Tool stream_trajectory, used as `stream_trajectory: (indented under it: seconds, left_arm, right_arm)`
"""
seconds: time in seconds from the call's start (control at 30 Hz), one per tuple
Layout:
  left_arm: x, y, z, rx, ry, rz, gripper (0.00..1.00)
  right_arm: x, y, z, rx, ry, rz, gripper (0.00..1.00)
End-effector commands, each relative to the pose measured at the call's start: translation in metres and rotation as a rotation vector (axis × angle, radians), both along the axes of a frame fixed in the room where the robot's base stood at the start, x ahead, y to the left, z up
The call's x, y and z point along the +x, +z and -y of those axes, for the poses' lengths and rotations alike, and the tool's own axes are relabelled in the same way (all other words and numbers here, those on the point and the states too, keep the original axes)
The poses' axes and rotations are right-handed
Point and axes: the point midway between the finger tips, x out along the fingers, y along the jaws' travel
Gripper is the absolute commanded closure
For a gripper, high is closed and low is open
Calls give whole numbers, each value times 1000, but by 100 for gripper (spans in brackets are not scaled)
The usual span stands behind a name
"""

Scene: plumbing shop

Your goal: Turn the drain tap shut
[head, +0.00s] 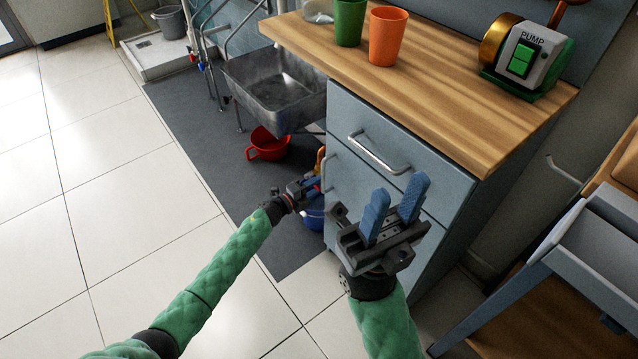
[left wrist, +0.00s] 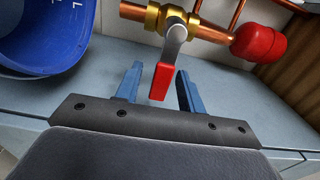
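The drain tap (left wrist: 172,20) shows in the left wrist view as a brass valve body on a copper pipe. Its grey lever comes down across the pipe and ends in a red grip (left wrist: 160,82). My left gripper (left wrist: 160,70) is open, with one blue finger on each side of the red grip; gaps show on both sides. In the head view my left gripper (head: 311,187) is low beside the cabinet, and the tap is mostly hidden there. My right gripper (head: 394,206) is open and empty in front of the cabinet drawers.
A blue bucket (left wrist: 40,40) is left of the tap, and a red rounded part (left wrist: 259,40) is at its right. The cabinet (head: 350,160) carries a wooden worktop (head: 440,85) with cups and a pump. A red pot (head: 268,146) lies under the metal sink. Floor at left is clear.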

Motion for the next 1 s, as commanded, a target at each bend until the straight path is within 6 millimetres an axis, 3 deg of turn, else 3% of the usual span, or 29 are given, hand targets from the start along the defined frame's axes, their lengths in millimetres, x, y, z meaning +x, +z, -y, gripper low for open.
stream_trajectory:
  seconds: [0.4,1.0]
  left_arm:
    - [-34,2,-48,-1,1,0,61]
    - [-36,2,-51,-5,7,-2,61]
  right_arm:
    - [-2,4,3,-15,-26,-12,64]
    - [0,3,3,-15,-31,-13,64]
